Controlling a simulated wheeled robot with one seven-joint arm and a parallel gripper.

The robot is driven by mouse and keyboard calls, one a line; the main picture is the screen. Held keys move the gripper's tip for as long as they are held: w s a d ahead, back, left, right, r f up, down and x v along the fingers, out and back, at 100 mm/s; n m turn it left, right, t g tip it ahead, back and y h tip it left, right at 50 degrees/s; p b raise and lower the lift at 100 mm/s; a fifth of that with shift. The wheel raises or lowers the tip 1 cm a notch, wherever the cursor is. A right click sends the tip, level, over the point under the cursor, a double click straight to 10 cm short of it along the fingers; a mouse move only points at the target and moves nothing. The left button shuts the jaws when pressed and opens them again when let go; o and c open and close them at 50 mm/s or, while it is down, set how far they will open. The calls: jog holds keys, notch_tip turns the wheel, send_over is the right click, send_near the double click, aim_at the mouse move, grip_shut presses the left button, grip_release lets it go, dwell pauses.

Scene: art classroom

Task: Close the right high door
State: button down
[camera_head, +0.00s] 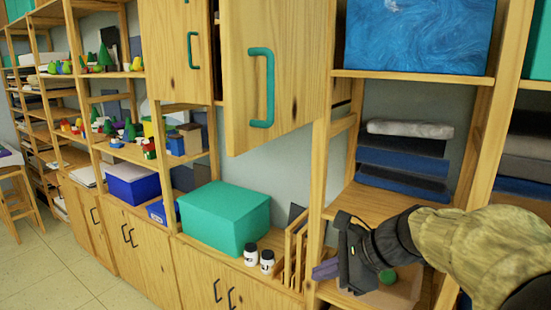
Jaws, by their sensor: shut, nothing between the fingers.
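The right high door (292,85) is a light wood panel with a teal handle (263,88) in the upper middle of the view. It stands partly open, its free left edge swung out toward me and a dark gap behind it. The left high door (175,60), with its own teal handle, is beside it and looks closed or nearly so. My gripper (341,262) is at the lower right, below and right of the right high door and apart from it. It is shut and empty, pointing left. The door's inner face is hidden.
A wooden upright (317,190) stands between the door and my arm. A teal box (224,217), two small bottles (259,257) and wooden dividers fill the counter below the door. Shelves with folded cloth (402,160) lie behind my arm. Floor shows at lower left.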

aim_at(261, 140)
notch_tip(261, 140, up, 24)
jog(key=d+m+t+y, duration=0.2)
jog(key=m+t+y, duration=0.3)
jog(key=y, duration=0.2)
jog(key=shift+d+m, duration=0.35)
jog(key=shift+m, duration=0.05)
jog(key=p+x, duration=0.5)
jog(key=x, duration=0.8)
jog(key=shift+w+a, duration=0.15)
jog(key=shift+w+a+f+p, duration=0.15)
jog(key=shift+w+a+p, duration=0.05)
jog(key=shift+a+p, duration=0.1)
